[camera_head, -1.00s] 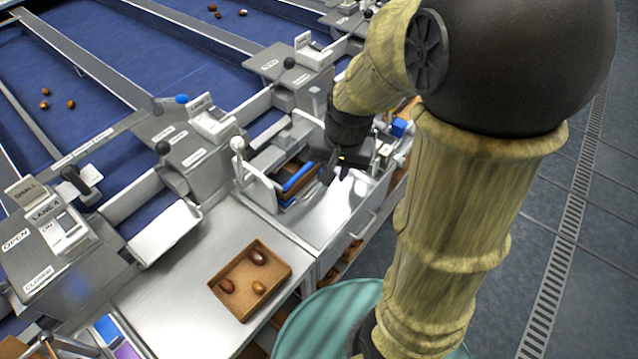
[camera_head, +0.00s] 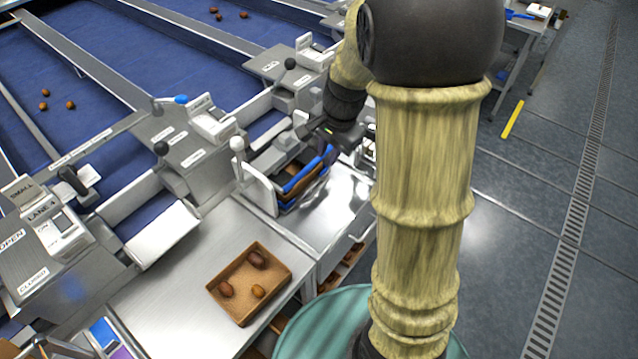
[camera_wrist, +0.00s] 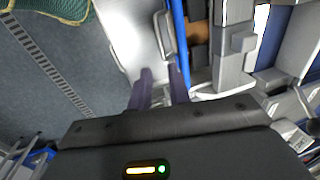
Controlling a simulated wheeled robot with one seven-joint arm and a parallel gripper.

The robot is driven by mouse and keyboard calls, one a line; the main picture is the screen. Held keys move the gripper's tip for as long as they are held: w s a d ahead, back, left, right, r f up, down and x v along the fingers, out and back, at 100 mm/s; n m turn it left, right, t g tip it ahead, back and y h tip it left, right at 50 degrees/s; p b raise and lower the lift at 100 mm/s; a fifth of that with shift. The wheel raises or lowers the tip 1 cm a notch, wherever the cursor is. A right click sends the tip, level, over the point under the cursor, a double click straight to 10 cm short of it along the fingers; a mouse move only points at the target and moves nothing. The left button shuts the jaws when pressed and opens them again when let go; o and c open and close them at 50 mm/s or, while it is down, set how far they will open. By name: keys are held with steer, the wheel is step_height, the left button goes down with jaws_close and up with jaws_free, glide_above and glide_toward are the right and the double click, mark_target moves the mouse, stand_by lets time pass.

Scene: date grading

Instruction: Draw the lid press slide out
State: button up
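The lid press stands on the steel bench (camera_head: 345,195), left of my gripper, with a white upright plate (camera_head: 258,190) and a white-knobbed lever (camera_head: 237,144). A blue-edged box with a brown inside (camera_head: 306,180) sits in it; its blue edge (camera_wrist: 180,45) also shows in the wrist view. I cannot tell which part is the slide. A small grey loop handle (camera_wrist: 166,36) is just beyond my fingertips in the wrist view. My gripper (camera_wrist: 160,72) has its two fingers apart with nothing seen between them. In the head view its fingers are small and partly hidden by the wrist.
A brown tray (camera_head: 238,308) with three dates lies on the bench in front. Lane control boxes (camera_head: 62,240) line the blue belts (camera_head: 100,60). A drawer handle (camera_head: 357,232) is on the bench front. Floor at the right is open.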

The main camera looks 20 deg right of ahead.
mark_target(318, 189)
steer(key=f, duration=0.4)
steer(key=w+a+f, duration=0.1)
steer(key=f, duration=0.4)
steer(key=w+f, duration=0.1)
steer(key=f, duration=0.4)
steer(key=shift+w+a+b, duration=0.15)
steer(key=shift+a+b, duration=0.15)
steer(key=shift+b, duration=0.05)
steer(key=shift+r, duration=0.1)
jaws_close()
